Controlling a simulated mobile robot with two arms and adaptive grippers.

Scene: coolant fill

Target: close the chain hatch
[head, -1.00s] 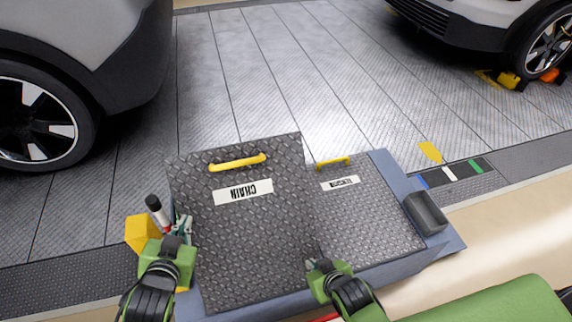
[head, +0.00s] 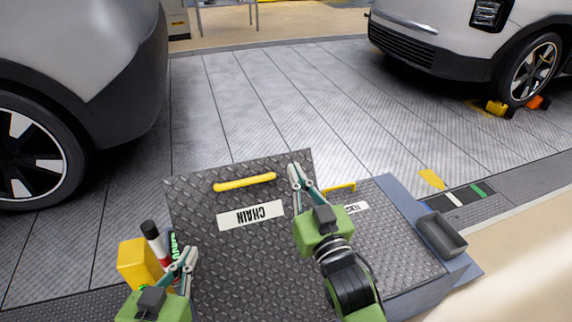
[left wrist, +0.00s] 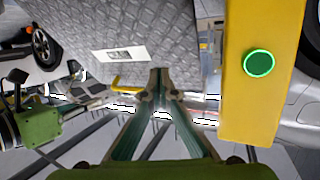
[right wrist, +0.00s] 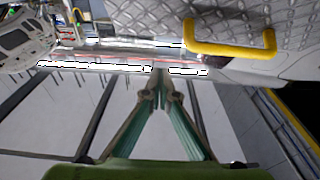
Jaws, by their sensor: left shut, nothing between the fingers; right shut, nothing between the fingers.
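The chain hatch (head: 235,262) is a dark diamond-plate lid with a white CHAIN label (head: 250,214) and a yellow handle (head: 245,182). It is raised at a tilt, its right edge standing above the neighbouring lid. Its lower part is out of view. My right gripper (head: 294,170) is shut and empty at the hatch's right edge, near the handle's level; whether it touches is unclear. My left gripper (head: 188,256) is shut and empty by the hatch's left edge. The hatch also shows in the left wrist view (left wrist: 170,35).
A yellow box (head: 136,262) with a green button (left wrist: 258,63) stands left of the hatch, beside a black-capped bottle (head: 152,234). A second lid (head: 395,240) with a yellow handle and a dark tray (head: 442,236) lie to the right.

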